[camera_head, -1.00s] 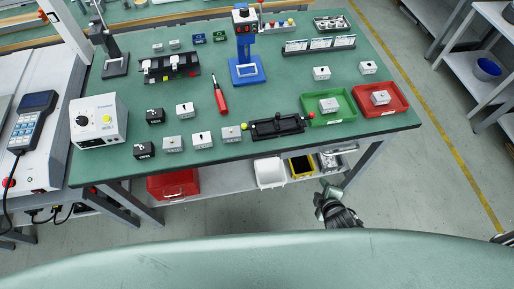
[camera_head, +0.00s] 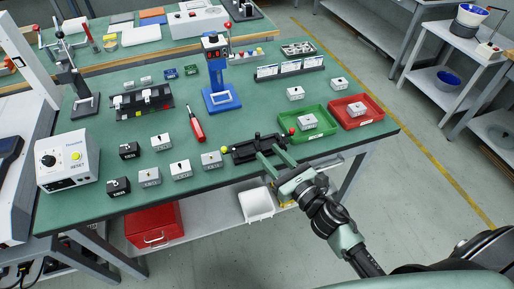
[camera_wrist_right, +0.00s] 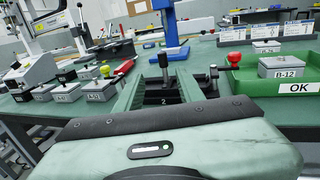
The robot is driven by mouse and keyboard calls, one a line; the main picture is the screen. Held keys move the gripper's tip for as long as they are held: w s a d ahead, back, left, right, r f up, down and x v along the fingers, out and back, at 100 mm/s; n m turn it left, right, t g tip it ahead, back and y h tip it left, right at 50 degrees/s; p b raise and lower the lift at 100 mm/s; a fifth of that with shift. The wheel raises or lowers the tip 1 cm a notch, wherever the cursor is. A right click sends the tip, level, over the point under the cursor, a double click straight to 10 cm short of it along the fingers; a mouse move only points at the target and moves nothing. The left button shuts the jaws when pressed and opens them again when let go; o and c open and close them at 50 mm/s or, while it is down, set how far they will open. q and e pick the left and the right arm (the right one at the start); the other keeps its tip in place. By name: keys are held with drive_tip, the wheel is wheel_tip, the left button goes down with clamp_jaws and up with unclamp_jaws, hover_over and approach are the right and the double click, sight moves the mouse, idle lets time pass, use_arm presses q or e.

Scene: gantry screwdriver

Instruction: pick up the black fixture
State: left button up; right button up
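A black fixture (camera_head: 243,152) lies at the front edge of the green table, with a yellow ball at its left end and a red knob at its right. In the right wrist view the fixture (camera_wrist_right: 162,98) shows a label "2" and upright black levers. My right gripper (camera_head: 272,160) is at the fixture's front side. Its two green fingers are apart, with part of the fixture seen between them in the wrist view; I cannot tell if they touch it. The gripper body hides the fixture's near part. My left gripper is not in view.
A green tray (camera_head: 325,134) holding a grey block is close to the fixture's right; a red tray (camera_head: 370,120) lies beyond. Several grey and black blocks stand to the left, with a red screwdriver (camera_head: 197,126). Another black fixture (camera_head: 130,113) lies farther back. A blue stand (camera_head: 221,98) is behind.

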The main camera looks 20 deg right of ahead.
sight(259, 139)
drive_tip(key=x, duration=0.2)
drive_tip(key=shift+w+a, duration=0.1)
drive_tip(key=shift+w, duration=0.15)
drive_tip(key=shift+d+p+x, duration=0.15)
drive_tip(key=shift+p+x, duration=0.25)
drive_tip(key=shift+x, duration=0.95)
drive_tip(key=shift+d+p+x, duration=0.15)
drive_tip(key=shift+p+x, duration=0.25)
drive_tip(key=shift+x, duration=0.9)
drive_tip(key=shift+r, duration=0.1)
clamp_jaws()
drive_tip(key=shift+r, duration=0.1)
